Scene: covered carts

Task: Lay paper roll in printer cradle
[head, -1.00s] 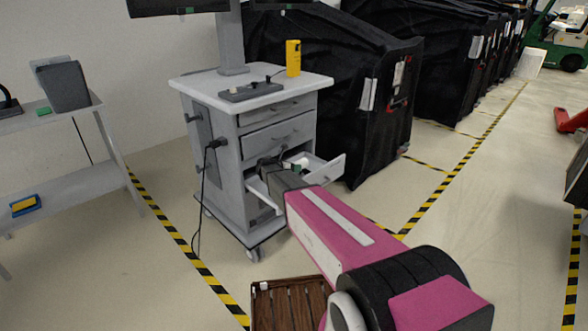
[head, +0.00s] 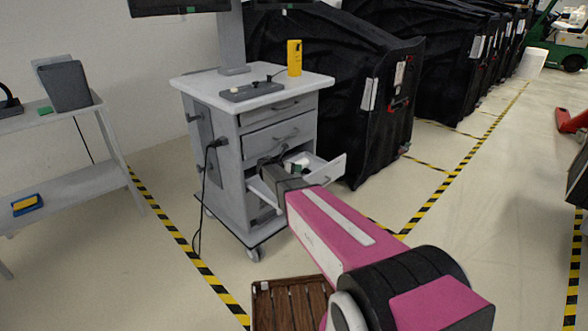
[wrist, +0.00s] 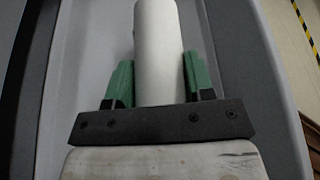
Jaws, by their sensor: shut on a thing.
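The white paper roll (wrist: 158,45) lies lengthwise between the green fingers of my gripper (wrist: 157,78) in the wrist view. My gripper is shut on it, with the far end of the roll reaching past the fingertips. In the head view my arm reaches into the open drawer (head: 328,172) of the grey cart, and my gripper is mostly hidden there. A small white shape shows inside that drawer; I cannot tell whether it is the roll. I cannot make out the printer cradle clearly in either view.
The grey cart (head: 226,190) has closed drawers above the open one. A shelf (head: 80,180) stands at left, black covered carts (head: 340,100) behind. A brown slatted surface (head: 285,305) is near my arm.

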